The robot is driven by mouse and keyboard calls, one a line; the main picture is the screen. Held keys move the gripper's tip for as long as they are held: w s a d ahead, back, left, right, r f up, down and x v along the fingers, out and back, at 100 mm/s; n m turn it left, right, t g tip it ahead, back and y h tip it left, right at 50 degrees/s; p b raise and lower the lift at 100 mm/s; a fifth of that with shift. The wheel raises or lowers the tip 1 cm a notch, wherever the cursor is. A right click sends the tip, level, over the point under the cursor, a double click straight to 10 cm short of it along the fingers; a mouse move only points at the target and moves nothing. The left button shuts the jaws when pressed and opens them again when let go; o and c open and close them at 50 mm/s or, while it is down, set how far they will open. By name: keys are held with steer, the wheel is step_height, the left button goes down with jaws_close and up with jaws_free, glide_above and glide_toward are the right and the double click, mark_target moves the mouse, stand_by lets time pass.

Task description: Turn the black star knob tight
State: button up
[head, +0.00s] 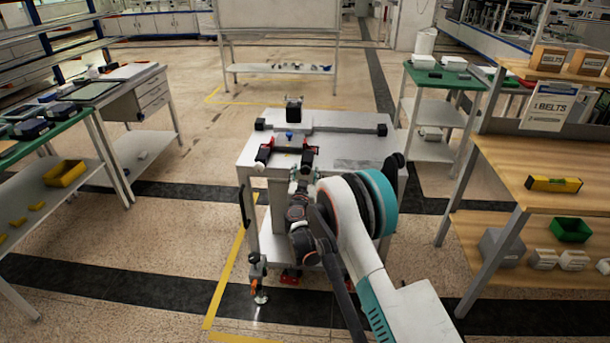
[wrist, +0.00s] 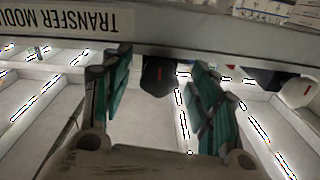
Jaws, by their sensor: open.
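In the wrist view, a dark, faceted knob (wrist: 158,76) with a small red mark sits just below a grey edge labelled "TRANSFER MODU…", which appears upside down. It looks like the black star knob. My gripper (wrist: 160,60) is open, with one greenish finger on each side of the knob in the picture. Gaps show between the knob and both fingers. I cannot tell how far the fingertips reach along it. In the head view, my arm covers the front of the white-topped cart (head: 350,150), and I cannot make out the knob there.
A small blue knob (head: 289,135) and a black block (head: 293,110) stand on the cart. A green-topped bench is at left. Floor left of the cart is open.

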steer(key=s, duration=1.1)
steer(key=shift+s+a, duration=0.25)
steer(key=shift+s, duration=0.15)
steer(key=d+r+m+g+h, duration=0.1)
steer(key=d+r+g+h, duration=0.2)
steer(key=d+r, duration=0.95)
steer(key=s+d+r+g, duration=0.3)
steer(key=s+d+r, duration=0.7)
steer(key=d, duration=0.1)
steer(key=s+d+r+g, duration=0.1)
steer(key=s+d, duration=0.2)
steer(key=s, duration=0.5)
steer(key=s+d+r+g, duration=0.1)
steer(key=s+d+g, duration=0.1)
steer(key=s, duration=0.5)
steer(key=s+a+f+n+g+y, duration=0.1)
steer(key=s+f+n+y, duration=0.1)
steer(key=s, duration=1.7)
steer(key=shift+f+n+g+y, duration=0.4)
steer(key=shift+f+y, duration=0.3)
steer(key=shift+y, duration=0.1)
steer(key=shift+w, duration=0.1)
